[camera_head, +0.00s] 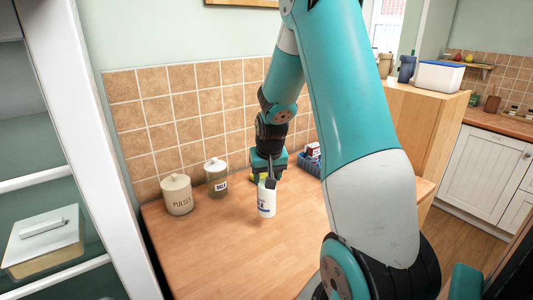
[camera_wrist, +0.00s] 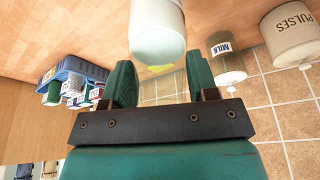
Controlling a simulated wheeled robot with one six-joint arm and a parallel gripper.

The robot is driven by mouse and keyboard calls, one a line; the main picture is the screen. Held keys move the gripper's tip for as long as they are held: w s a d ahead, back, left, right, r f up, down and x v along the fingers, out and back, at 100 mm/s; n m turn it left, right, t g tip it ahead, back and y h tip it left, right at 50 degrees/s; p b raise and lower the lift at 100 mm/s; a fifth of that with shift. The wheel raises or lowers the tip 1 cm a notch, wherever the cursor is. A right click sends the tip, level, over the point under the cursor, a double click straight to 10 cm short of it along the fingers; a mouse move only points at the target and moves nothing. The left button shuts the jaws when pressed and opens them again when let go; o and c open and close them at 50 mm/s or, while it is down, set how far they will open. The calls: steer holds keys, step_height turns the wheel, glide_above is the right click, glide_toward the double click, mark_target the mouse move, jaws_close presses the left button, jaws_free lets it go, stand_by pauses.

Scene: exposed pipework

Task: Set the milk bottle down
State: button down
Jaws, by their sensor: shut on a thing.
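The milk bottle (camera_head: 266,200) is white with dark print and stands upright under my gripper (camera_head: 267,180) at the wooden worktop. I cannot tell whether its base touches the wood. My gripper is shut on its upper part. In the wrist view the white bottle (camera_wrist: 157,32) shows beyond and between the two green fingers of my gripper (camera_wrist: 162,80). The wrist body hides part of its top in the head view.
A cream PULSES jar (camera_head: 177,195) and a smaller lidded jar (camera_head: 216,177) stand left on the worktop (camera_head: 215,250). A blue crate of small cartons (camera_wrist: 75,72) is near the tiled wall. Something yellow-green (camera_wrist: 160,68) lies behind the bottle. The worktop's front left is clear.

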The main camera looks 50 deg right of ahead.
mark_target(267, 191)
steer(key=shift+f+p, duration=0.4)
steer(key=shift+f, duration=2.5)
steer(key=shift+c, duration=2)
jaws_free()
